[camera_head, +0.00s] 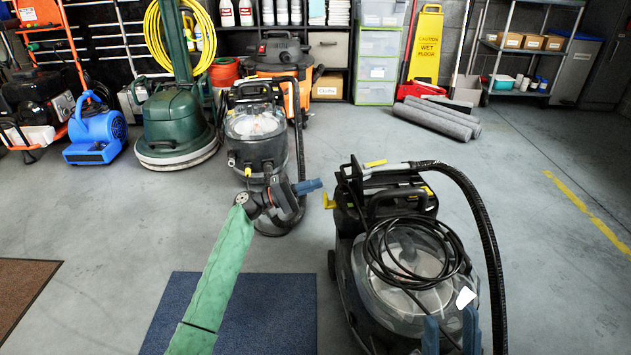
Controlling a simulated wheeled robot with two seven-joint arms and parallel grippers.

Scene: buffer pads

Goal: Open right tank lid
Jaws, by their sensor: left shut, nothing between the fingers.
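The right machine is a black extractor with a clear domed tank lid (368,278), which looks shut. A coiled black cord (408,232) lies over the lid and hides part of it. My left gripper (312,186), at the end of a green-sleeved arm, is shut and empty in front of the left machine, left of the right machine. Two blue fingers of my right gripper (451,332) show at the bottom edge, apart, in front of the lid's lower right part. Whether they touch it is unclear. The left machine's clear tank lid (254,124) looks shut.
A black hose (480,215) arches down the right machine's right side. A blue mat (262,310) lies to its left. A green floor machine (178,125), a blue blower (96,133) and shelves stand at the back.

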